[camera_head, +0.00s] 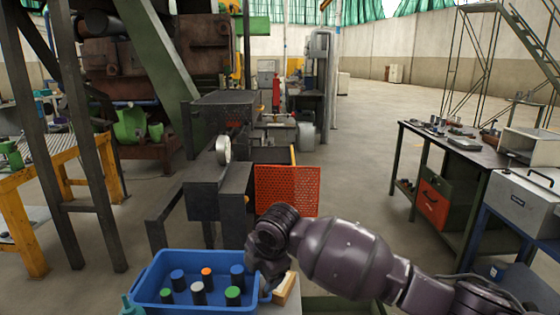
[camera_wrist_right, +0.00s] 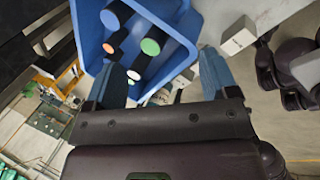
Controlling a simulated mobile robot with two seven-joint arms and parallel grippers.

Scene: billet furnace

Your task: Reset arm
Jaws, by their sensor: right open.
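My right arm reaches in from the right in the head view. Its gripper (camera_head: 267,279) is at the right rim of a blue bin (camera_head: 205,257), and its fingers are hard to make out there. In the right wrist view the two blue fingers are apart with nothing gripped between them (camera_wrist_right: 164,75), and the blue bin (camera_wrist_right: 182,28) lies beyond them. I cannot tell whether the fingers touch the rim. The bin holds several dark cylinders with coloured tops, such as a green one (camera_head: 233,292) and an orange one (camera_head: 207,271). My left gripper does not show.
A pale block (camera_head: 285,288) sits just right of the bin. A red perforated panel (camera_head: 287,190) and a dark machine (camera_head: 218,190) stand ahead. A workbench (camera_head: 452,151) is at the right, a yellow-framed table (camera_head: 22,215) at the left. Open floor lies between panel and workbench.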

